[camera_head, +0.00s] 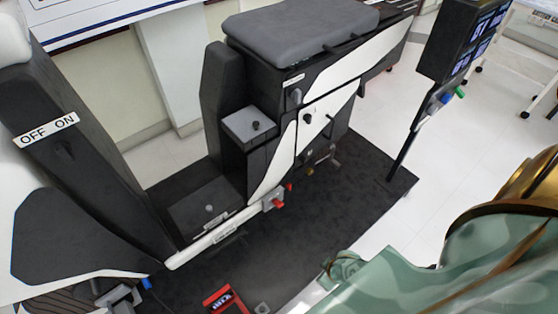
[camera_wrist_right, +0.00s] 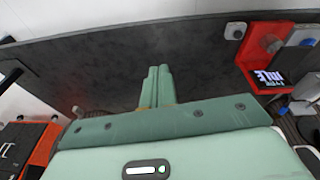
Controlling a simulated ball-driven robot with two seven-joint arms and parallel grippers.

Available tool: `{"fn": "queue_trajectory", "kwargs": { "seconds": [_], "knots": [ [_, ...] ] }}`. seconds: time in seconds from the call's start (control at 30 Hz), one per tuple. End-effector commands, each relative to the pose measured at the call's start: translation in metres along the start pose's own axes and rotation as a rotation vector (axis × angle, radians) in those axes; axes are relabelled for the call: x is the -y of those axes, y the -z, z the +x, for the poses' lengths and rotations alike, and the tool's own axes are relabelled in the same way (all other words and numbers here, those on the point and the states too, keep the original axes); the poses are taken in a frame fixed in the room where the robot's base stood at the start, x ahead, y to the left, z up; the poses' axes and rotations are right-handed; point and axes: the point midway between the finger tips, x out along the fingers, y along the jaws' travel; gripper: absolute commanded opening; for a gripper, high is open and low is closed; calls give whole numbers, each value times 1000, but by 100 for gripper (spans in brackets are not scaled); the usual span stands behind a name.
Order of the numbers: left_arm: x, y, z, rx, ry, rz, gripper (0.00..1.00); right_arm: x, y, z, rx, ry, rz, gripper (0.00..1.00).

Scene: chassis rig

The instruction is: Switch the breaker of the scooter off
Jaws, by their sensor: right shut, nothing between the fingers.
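The scooter (camera_head: 330,75) stands on a dark mat, black and white with a grey seat. Its front column at the left carries a white OFF ON label (camera_head: 47,130). A small dark lever (camera_head: 65,151) sits below the label; I cannot tell which side it points to. My right gripper (camera_head: 331,266) is low in the middle of the head view, over the mat's near edge, well away from the label. In the right wrist view its green fingers (camera_wrist_right: 157,86) are together and empty. My left gripper is not in view.
A red connector (camera_head: 277,204) sits on the scooter's lower side. A red box with a display (camera_head: 222,300) is at the bottom edge, and a red unit with a display (camera_wrist_right: 268,78) shows in the wrist view. A screen post (camera_head: 405,150) stands at the right.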

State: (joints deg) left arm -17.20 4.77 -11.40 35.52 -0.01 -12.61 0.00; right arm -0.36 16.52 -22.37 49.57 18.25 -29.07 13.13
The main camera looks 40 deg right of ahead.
Motion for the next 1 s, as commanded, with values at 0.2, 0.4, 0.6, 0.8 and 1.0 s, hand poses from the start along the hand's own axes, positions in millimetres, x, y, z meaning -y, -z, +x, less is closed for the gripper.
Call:
{"fn": "queue_trajectory", "kwargs": {
  "seconds": [0.2,0.4,0.6,0.8,1.0],
  "knots": [
    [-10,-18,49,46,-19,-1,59,-69,214,-26,-138,9,87,0],
    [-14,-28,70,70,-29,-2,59,-87,294,-81,-136,37,115,0],
    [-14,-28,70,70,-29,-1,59,-89,304,-98,-127,43,122,0],
    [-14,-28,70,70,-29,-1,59,-88,304,-97,-128,43,122,0],
    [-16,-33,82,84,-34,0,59,-87,304,-78,-124,44,123,0]
  ]
}}
